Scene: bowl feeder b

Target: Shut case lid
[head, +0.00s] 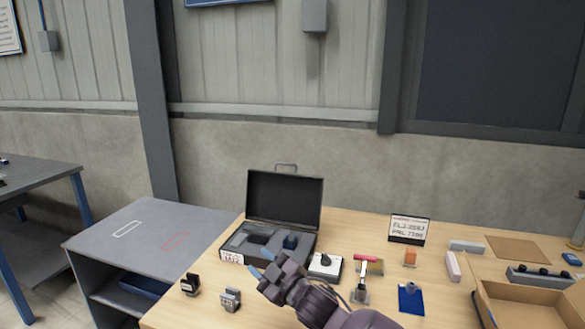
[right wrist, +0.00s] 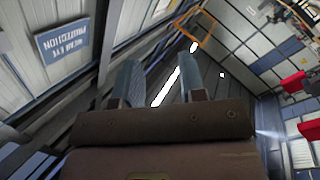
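The black case stands on the wooden table with its lid (head: 285,197) raised nearly upright at the back. A handle shows above the lid's top edge. The grey case base (head: 308,246) is open and has dark recesses, one with a blue item in it. My right gripper (head: 261,263) is at the case's front edge in the head view and covers part of it; I cannot tell whether it touches. Its two blue-tipped fingers are apart and empty, as the right wrist view (right wrist: 163,85) also shows. My left gripper is not in view.
Right of the case are a white-and-black device (head: 325,265), a red-topped tool (head: 362,280), a small sign (head: 408,229) and a blue card (head: 411,299). Two small dark blocks (head: 190,285) stand at front left. An open cardboard box (head: 530,305) is at right.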

